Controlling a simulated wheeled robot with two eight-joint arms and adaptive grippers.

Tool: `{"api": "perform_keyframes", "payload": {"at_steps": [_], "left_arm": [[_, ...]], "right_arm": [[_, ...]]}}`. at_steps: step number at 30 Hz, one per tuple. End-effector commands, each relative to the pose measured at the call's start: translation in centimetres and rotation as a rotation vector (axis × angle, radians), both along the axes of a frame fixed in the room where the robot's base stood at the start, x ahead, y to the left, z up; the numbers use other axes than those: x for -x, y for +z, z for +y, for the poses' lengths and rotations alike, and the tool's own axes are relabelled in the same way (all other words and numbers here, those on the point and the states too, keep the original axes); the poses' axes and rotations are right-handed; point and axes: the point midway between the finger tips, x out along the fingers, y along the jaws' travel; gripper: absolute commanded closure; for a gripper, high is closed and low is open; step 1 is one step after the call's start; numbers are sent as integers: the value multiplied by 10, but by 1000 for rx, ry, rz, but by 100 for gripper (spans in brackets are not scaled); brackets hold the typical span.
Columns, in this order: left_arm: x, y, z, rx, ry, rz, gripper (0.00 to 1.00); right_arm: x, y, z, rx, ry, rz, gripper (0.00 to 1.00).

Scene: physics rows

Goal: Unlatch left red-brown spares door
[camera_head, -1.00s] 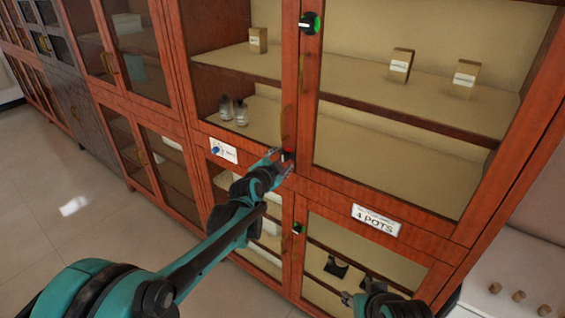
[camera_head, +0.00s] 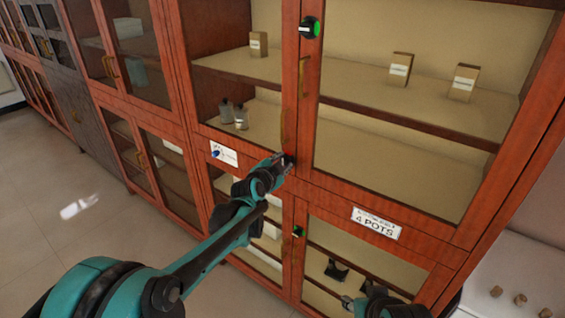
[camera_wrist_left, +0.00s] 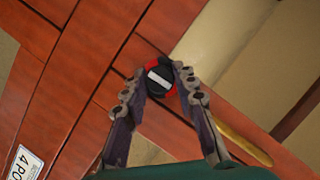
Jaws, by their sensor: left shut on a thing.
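The red-brown cabinet's upper left glass door (camera_head: 237,64) looks closed, with a brass handle (camera_head: 283,128) near its right edge. A round black latch knob with a white bar and a red ring (camera_wrist_left: 159,78) sits at that door's lower right corner. In the head view only a bit of its red shows past the fingers. My left gripper (camera_head: 286,160) is at the knob; in the left wrist view its fingers (camera_wrist_left: 157,82) are shut on the knob's two sides. My right gripper (camera_head: 358,302) shows partly at the bottom edge, its fingers unclear.
A green-ringed knob (camera_head: 310,27) is above, and another green one (camera_head: 298,231) below. A "4 POTS" label (camera_head: 377,223) is at right. Open floor (camera_head: 65,220) lies left.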

Motion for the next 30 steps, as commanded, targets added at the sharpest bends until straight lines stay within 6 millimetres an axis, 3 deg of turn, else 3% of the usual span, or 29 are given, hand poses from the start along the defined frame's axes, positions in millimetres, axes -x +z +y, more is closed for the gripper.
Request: {"api": "perform_keyframes", "payload": {"at_steps": [15, 30], "left_arm": [[-1, 3, 2, 321, 0, 235, 100], [-2, 1, 4, 705, -1, 515, 100]], "right_arm": [[0, 30, 0, 0, 0, 0, 60], [0, 45, 0, 0, 0, 0, 60]]}}
